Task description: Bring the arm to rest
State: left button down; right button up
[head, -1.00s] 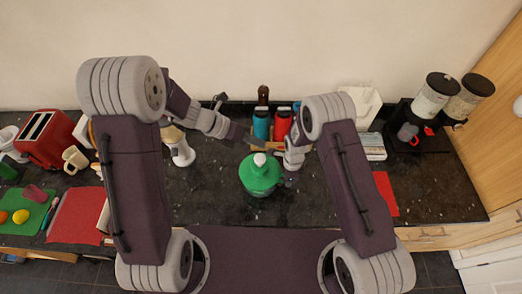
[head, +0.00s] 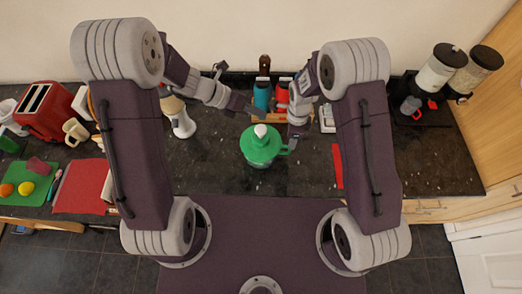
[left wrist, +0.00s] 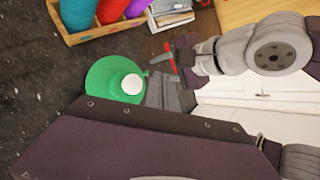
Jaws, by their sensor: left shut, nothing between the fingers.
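My left arm comes in from the left in the head view. Its gripper (head: 246,108) is shut and empty, above the dark counter just behind the green jug (head: 262,146). The jug stands upright with a white cap on its lid; it also shows in the left wrist view (left wrist: 101,81). My right arm's gripper (head: 294,133) points down close to the right side of the jug, by its handle. Its fingers are too small and partly hidden to tell whether they are open, or whether they touch the handle.
Blue (head: 262,98) and red bottles (head: 281,95) stand in a wooden box behind the jug. A white object (head: 181,122) stands left of it. A red toaster (head: 45,110), mug (head: 75,131) and red mat (head: 80,187) are at left. Dispensers (head: 437,70) stand at right. The front counter is fairly clear.

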jog(key=shift+r, duration=0.95)
